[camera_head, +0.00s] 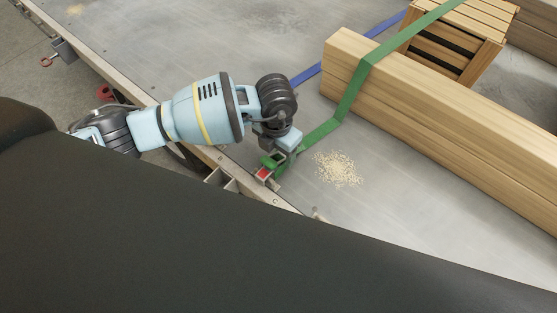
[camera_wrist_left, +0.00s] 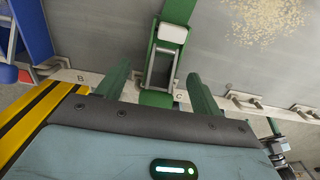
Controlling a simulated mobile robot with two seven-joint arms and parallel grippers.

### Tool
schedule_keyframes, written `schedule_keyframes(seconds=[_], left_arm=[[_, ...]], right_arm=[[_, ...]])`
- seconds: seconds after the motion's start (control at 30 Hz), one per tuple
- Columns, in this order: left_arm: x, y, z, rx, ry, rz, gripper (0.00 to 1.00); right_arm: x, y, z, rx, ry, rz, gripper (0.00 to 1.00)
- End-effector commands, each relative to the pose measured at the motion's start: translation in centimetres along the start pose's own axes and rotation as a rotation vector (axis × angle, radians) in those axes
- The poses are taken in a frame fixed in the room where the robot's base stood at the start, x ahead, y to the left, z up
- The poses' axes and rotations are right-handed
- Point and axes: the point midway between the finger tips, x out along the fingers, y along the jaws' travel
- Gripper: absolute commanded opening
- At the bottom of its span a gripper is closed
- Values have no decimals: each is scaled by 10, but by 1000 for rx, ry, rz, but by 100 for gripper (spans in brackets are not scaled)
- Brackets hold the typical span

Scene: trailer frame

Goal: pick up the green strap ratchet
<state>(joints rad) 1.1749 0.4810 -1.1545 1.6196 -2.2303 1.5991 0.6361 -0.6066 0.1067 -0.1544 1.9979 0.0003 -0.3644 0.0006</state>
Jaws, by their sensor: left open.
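The green strap ratchet (camera_head: 271,161) sits at the trailer's near edge, and the green strap (camera_head: 350,98) runs from it up over the lumber. In the left wrist view the ratchet (camera_wrist_left: 162,60) shows a green frame with a pale handle end, above an edge spot marked C. My left gripper (camera_head: 284,150) is right over the ratchet in the head view and hides part of it. In the left wrist view its two green-looking fingers (camera_wrist_left: 160,88) are apart, with the ratchet's lower part showing between them. My right gripper is not in view.
Stacked lumber beams (camera_head: 450,130) and a wooden crate (camera_head: 458,42) stand on the grey trailer bed. A blue strap (camera_head: 306,74) runs behind the beams. A sawdust pile (camera_head: 338,169) lies right of the ratchet. Another ratchet, blue (camera_wrist_left: 32,30), is at the wrist view's left.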

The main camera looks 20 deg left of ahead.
Motion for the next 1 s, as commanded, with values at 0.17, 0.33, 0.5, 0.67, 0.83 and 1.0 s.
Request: schedule_keyframes(seconds=[0.17,0.33,0.5,0.67,0.83,1.0], left_arm=[[28,-3,4,-1,6,0,66],[44,-2,4,0,5,0,66],[47,-3,4,1,2,0,66],[46,-3,4,1,2,0,60],[46,-2,4,1,2,0,38],[46,-2,4,1,2,0,15]], right_arm=[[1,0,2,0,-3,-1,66],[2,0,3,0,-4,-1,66],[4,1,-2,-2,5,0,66],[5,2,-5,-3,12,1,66],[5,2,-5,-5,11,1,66],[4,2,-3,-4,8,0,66]])
